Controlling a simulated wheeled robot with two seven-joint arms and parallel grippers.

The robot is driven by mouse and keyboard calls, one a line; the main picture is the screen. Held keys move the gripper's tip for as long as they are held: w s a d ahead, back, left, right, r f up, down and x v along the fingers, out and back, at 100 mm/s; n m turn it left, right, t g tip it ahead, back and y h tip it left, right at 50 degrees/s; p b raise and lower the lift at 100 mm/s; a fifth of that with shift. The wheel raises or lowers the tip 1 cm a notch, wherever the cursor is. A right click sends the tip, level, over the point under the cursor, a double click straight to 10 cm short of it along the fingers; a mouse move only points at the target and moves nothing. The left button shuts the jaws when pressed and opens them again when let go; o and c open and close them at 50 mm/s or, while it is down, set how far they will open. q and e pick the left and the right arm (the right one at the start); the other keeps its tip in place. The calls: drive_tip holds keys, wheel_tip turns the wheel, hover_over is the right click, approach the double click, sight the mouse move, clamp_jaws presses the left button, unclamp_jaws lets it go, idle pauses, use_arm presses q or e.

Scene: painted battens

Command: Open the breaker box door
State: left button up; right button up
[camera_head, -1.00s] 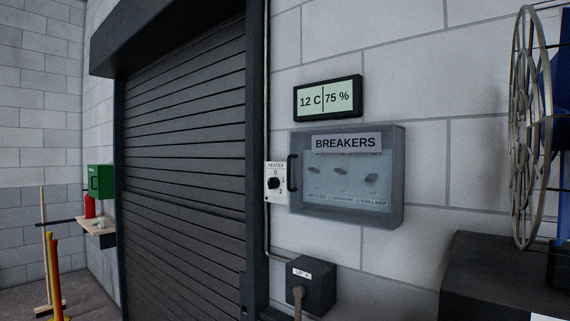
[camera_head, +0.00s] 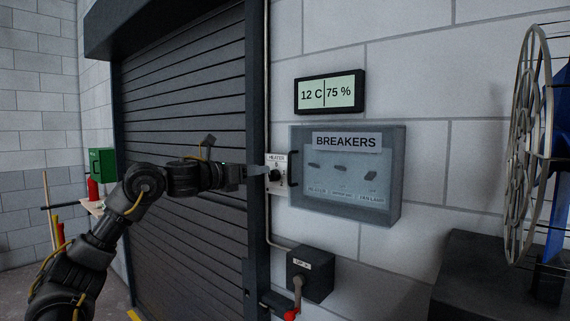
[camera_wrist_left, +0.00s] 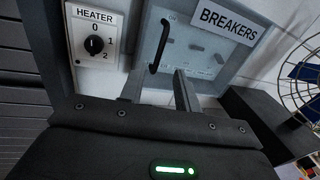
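The breaker box (camera_head: 393,213) is a grey wall box with a see-through front door (camera_head: 318,207) labelled BREAKERS. The door looks closed, with several switches visible behind it. Its dark upright handle (camera_head: 292,170) is on the door's left edge; the handle (camera_wrist_left: 160,46) also shows in the left wrist view. My left gripper (camera_head: 264,173) reaches in from the left, in front of the heater switch and just left of the handle. In the left wrist view, its two fingers (camera_wrist_left: 159,86) are apart with nothing between them; the handle lies beyond the tips. My right gripper is not in view.
The heater switch (camera_head: 275,176) sits directly left of the box. A lever box (camera_head: 311,274) with a red-tipped lever is below. A dark roller shutter (camera_head: 190,115) stands left; a caged fan (camera_head: 527,145) stands right.

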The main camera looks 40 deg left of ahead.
use_arm(q)
drive_tip(key=w+d+p, duration=0.2)
drive_tip(key=w+p, duration=0.3)
drive_tip(key=w, duration=0.5)
drive_tip(key=shift+w+r+m, duration=0.15)
drive_tip(key=shift+m, duration=0.25)
drive_tip(key=shift+c, duration=0.4)
clamp_jaws()
